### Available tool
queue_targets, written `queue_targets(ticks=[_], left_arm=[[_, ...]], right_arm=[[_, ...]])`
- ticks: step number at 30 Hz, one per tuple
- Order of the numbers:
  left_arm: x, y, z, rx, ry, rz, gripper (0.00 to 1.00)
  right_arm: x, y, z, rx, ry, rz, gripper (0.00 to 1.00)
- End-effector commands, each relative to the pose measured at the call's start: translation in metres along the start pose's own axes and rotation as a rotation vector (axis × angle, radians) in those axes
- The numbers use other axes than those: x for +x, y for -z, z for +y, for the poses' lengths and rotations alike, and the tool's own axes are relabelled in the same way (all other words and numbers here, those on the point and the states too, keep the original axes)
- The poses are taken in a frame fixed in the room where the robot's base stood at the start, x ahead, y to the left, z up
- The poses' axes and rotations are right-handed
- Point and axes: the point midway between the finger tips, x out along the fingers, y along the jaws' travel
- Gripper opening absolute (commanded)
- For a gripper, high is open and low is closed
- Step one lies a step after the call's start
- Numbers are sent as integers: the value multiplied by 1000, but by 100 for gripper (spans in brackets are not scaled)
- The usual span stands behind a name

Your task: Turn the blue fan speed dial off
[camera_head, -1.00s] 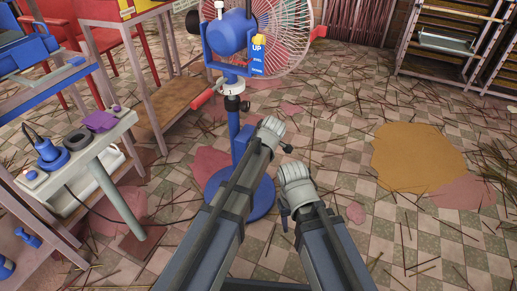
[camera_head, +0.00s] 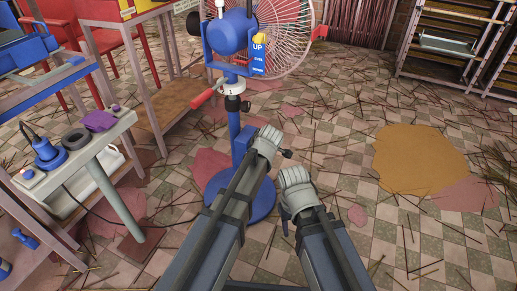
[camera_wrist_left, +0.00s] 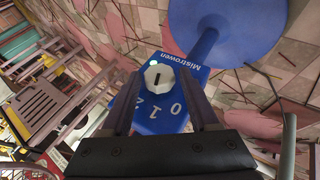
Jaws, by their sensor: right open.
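The blue fan (camera_head: 232,32) stands on a blue pole and round base (camera_head: 262,198). In the left wrist view, its blue control box (camera_wrist_left: 150,118) bears a white dial (camera_wrist_left: 159,77) with a dark mark and the numbers 0, 1 and 2 beside it. I cannot tell which number the mark points to. My left gripper (camera_wrist_left: 160,85) is open, its fingers on either side of the dial with gaps visible. In the head view my left gripper (camera_head: 266,138) is beside the pole, hiding the dial. My right gripper (camera_head: 294,178) is open, lower right of it, and empty.
A side table (camera_head: 88,155) with a blue device and a dark ring stands at the left. A shelf rack (camera_head: 450,45) stands at the back right. Thin sticks litter the tiled floor. A yellow patch (camera_head: 418,160) lies at the right.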

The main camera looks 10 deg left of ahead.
Motion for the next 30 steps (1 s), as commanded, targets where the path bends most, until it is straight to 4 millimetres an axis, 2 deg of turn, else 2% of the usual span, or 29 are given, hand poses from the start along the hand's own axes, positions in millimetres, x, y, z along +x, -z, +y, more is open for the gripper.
queue_targets(ticks=[1,3,11,16,30], left_arm=[[0,0,0,1,0,0,68],[0,0,0,1,-1,1,75],[0,0,1,2,-1,1,75],[-8,1,1,2,-1,2,75],[-73,2,2,3,-1,1,75]], right_arm=[[0,0,0,0,0,0,50],[0,0,0,0,0,0,50],[0,0,0,0,0,0,50],[-7,0,1,0,0,0,50],[-57,-3,6,0,0,-1,50]])
